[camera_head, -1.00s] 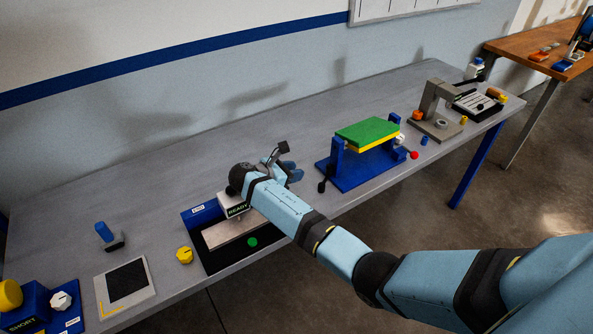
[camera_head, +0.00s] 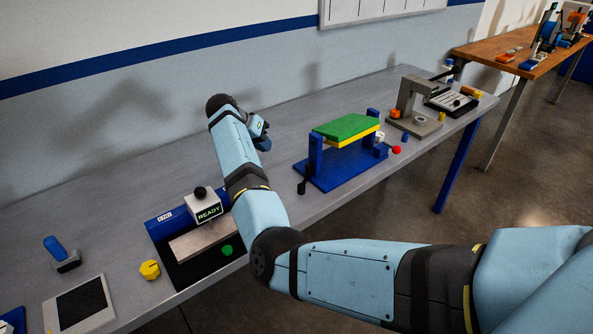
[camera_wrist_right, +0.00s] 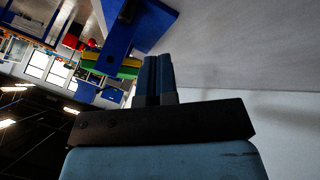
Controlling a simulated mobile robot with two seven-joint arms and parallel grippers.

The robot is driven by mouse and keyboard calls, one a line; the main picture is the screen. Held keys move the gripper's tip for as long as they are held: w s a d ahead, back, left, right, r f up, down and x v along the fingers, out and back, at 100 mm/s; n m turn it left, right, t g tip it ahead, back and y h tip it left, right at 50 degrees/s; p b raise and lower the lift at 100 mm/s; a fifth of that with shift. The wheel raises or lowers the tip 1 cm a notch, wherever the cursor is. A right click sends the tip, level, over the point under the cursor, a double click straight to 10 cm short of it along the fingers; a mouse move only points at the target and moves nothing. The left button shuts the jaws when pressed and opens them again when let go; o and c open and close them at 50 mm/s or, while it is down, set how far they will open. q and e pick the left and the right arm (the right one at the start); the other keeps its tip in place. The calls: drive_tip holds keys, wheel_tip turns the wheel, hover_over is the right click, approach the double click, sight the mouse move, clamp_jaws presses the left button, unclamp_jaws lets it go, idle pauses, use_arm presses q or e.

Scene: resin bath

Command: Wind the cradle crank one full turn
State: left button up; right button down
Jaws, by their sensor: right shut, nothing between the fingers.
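The cradle is a blue base (camera_head: 345,176) with two blue posts that hold a green block (camera_head: 345,128) over a yellow layer (camera_head: 352,139). A black-ended crank handle (camera_head: 301,187) hangs down at its left post. A red knob (camera_head: 396,150) is at its right side. My right gripper (camera_head: 263,141) is left of the cradle, apart from the crank, toward the wall. In the right wrist view its blue fingers (camera_wrist_right: 153,80) are together with nothing between them. The cradle's blue frame (camera_wrist_right: 145,22) shows beyond the fingertips there. My left gripper is not in view.
A blue tray with a READY box (camera_head: 203,207) stands left of the cradle, under my right arm. A yellow knob (camera_head: 150,270) and a framed black pad (camera_head: 82,303) lie farther left. A grey stand (camera_head: 408,103) is to the right. Grey tabletop behind the cradle is clear.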

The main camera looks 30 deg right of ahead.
drive_tip(key=shift+m, duration=0.3)
drive_tip(key=x, duration=1)
drive_tip(key=shift+s+d+f+p, duration=0.1)
drive_tip(key=shift+f+p, duration=0.1)
drive_tip(key=shift+p, duration=0.15)
drive_tip(key=shift+s+d+r+p, duration=0.1)
drive_tip(key=shift+s+d+p, duration=0.25)
drive_tip(key=shift+s+d, duration=0.75)
drive_tip(key=shift+s, duration=0.25)
